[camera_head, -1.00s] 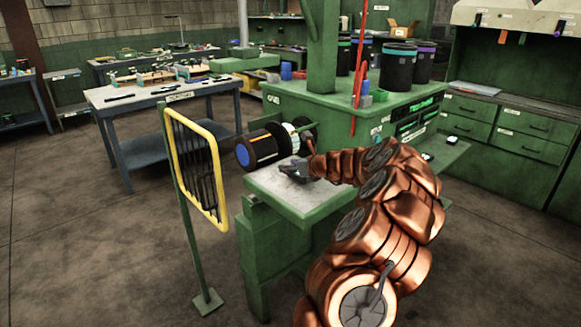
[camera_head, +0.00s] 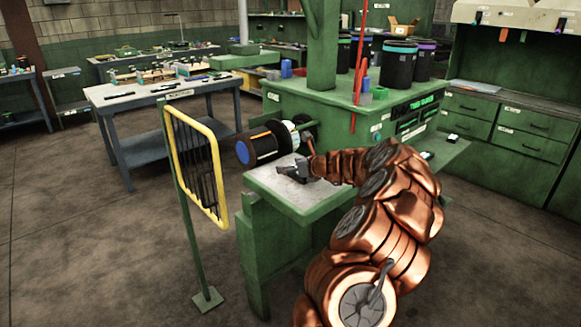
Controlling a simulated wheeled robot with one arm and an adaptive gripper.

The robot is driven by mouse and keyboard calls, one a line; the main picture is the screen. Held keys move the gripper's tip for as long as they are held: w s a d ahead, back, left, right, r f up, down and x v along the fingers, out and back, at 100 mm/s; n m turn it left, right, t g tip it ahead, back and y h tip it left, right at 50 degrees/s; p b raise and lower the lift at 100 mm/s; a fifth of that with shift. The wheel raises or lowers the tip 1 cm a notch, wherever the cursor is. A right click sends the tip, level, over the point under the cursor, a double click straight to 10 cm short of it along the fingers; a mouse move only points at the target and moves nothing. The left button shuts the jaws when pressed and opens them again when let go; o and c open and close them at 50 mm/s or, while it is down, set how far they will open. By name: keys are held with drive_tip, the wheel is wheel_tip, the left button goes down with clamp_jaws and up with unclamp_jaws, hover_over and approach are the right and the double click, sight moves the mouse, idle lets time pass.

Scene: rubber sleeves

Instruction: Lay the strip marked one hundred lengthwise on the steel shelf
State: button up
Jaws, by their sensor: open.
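My gripper (camera_head: 292,171) is small in the head view, open, low over the grey metal top (camera_head: 318,197) of the green machine. This top may be the steel shelf; I cannot tell for sure. I cannot make out anything held between the fingers, nor whether they touch the top. A black roller (camera_head: 262,148) with an orange stripe and a blue end lies just behind and left of my gripper, with a white part (camera_head: 287,138) at its right. No strip marked one hundred can be read in this view; any marking is too small.
A yellow-framed rack (camera_head: 219,175) on a green post holds dark strips, left of the machine. A blue-grey table (camera_head: 135,98) with several items stands behind it. The floor at left is clear.

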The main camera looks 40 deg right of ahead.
drive_tip(key=v, duration=1)
drive_tip(key=shift+s+r, duration=0.1)
drive_tip(key=shift+r, duration=0.1)
drive_tip(key=shift+v, duration=0.85)
drive_tip(key=shift+f, duration=0.1)
